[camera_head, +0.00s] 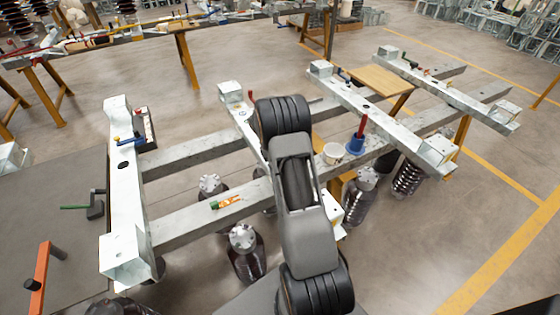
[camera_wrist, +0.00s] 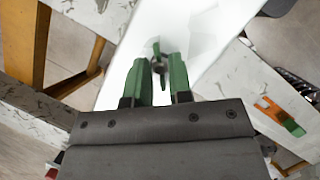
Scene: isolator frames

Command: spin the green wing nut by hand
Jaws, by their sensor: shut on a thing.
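The green wing nut (camera_wrist: 157,49) shows in the wrist view as a small dark green piece standing on the white metal crosspiece (camera_wrist: 190,35). My gripper (camera_wrist: 159,66) has its two green fingers at either side of it, shut on it. The lower part of the nut and its stud are partly hidden between the fingers. In the head view my arm covers the gripper and the nut; the top end of the crosspiece (camera_head: 232,94) shows left of the arm.
An orange and green tool (camera_head: 226,202) lies on the front grey beam (camera_head: 180,228). A white cup (camera_head: 333,153) and a blue holder (camera_head: 356,144) with a red handle stand right of my arm. Dark insulators (camera_head: 245,258) stand below. Open floor (camera_head: 440,258) lies at right.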

